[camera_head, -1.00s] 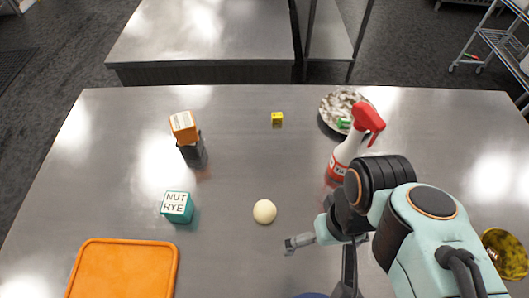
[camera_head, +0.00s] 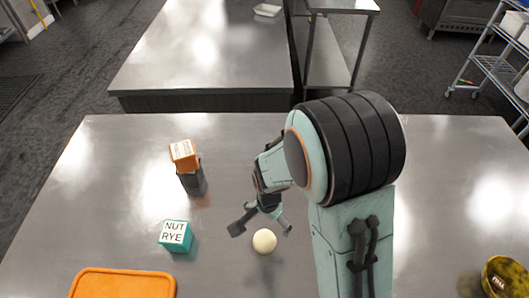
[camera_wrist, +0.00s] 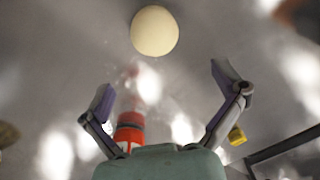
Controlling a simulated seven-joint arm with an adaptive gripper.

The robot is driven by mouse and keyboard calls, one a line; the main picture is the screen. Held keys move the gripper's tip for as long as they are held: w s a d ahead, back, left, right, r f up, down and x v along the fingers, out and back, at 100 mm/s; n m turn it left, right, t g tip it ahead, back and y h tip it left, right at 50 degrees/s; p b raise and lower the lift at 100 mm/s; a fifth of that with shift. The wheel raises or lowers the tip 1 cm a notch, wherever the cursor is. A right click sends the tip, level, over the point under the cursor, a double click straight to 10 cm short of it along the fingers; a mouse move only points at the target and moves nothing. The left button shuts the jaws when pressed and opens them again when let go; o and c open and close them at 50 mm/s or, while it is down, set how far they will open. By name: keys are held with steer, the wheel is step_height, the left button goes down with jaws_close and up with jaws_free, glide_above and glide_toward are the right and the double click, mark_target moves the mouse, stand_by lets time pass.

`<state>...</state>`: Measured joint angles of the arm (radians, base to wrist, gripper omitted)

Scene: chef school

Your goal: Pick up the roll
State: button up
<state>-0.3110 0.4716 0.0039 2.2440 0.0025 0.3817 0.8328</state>
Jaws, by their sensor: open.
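The roll is a small, round, cream-coloured ball (camera_head: 264,241) on the steel table. My gripper (camera_head: 262,227) is open and empty. In the head view its two spread fingertips show just above the roll in the picture, one towards each side. In the wrist view the roll (camera_wrist: 154,31) is at the top, beyond the open fingertips (camera_wrist: 164,83) and apart from them. Nothing is between the fingers that I can tell.
A teal box lettered NUT RYE (camera_head: 175,237) stands left of the roll. An orange-topped dark container (camera_head: 193,181) is behind it. An orange board (camera_head: 122,286) lies front left, a yellow-black bowl (camera_head: 503,277) at right. My arm covers the middle right.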

mark_target(264, 237)
steer(key=shift+g, duration=0.3)
steer(key=f, duration=0.5)
steer(key=s+f, duration=0.1)
steer(key=f, duration=0.2)
steer(key=shift+a, duration=0.3)
steer(key=c, duration=1.2)
